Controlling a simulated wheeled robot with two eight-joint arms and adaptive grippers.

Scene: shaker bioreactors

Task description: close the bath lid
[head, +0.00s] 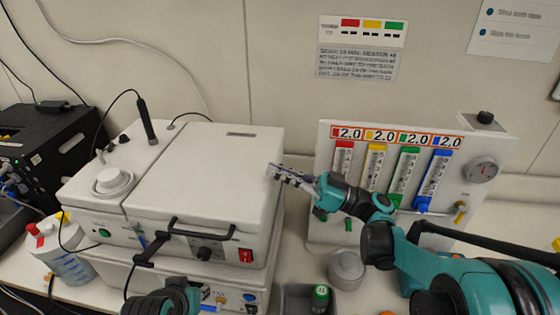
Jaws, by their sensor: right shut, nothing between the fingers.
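The bath (225,255) is a white box at the left of the bench. Its broad white lid (205,165) lies down flat over the top, with no gap that I can make out. A black handle (215,236) is at the front. My right gripper (272,174) is shut and empty, reaching in from the right at the lid's right edge; whether it touches the lid I cannot tell. My left arm shows only as a teal and black part at the bottom, in front of the bath; its fingers cannot be made out.
A panel (322,205) with red, yellow, green and blue flow meters stands at the right. A round grey pot (347,266) and a grey bin (291,296) with a green-capped bottle (320,297) are in front. A probe (147,120) stands on the bath's left part. A bottle (70,268) stands at left.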

